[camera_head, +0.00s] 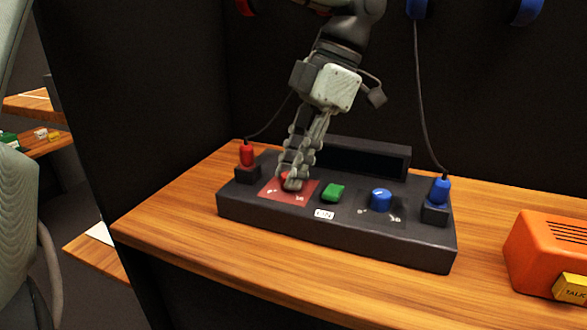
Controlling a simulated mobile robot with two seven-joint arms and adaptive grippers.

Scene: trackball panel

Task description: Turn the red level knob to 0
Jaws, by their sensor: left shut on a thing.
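The red level knob (290,177) sits on a red plate (271,191) at the left of the dark panel (345,234), with small white marks on the plate. My left gripper (292,182) reaches down from above and its fingers are shut on the knob. The fingers hide most of the knob, so I cannot tell where it points. My right gripper is not in view.
A green button (333,192) and a blue knob (381,199) are right of the red plate. A red plug (246,155) and a blue plug (440,190) with cables stand at the panel's ends. An orange box (546,250) is at the right. The wooden front edge is clear.

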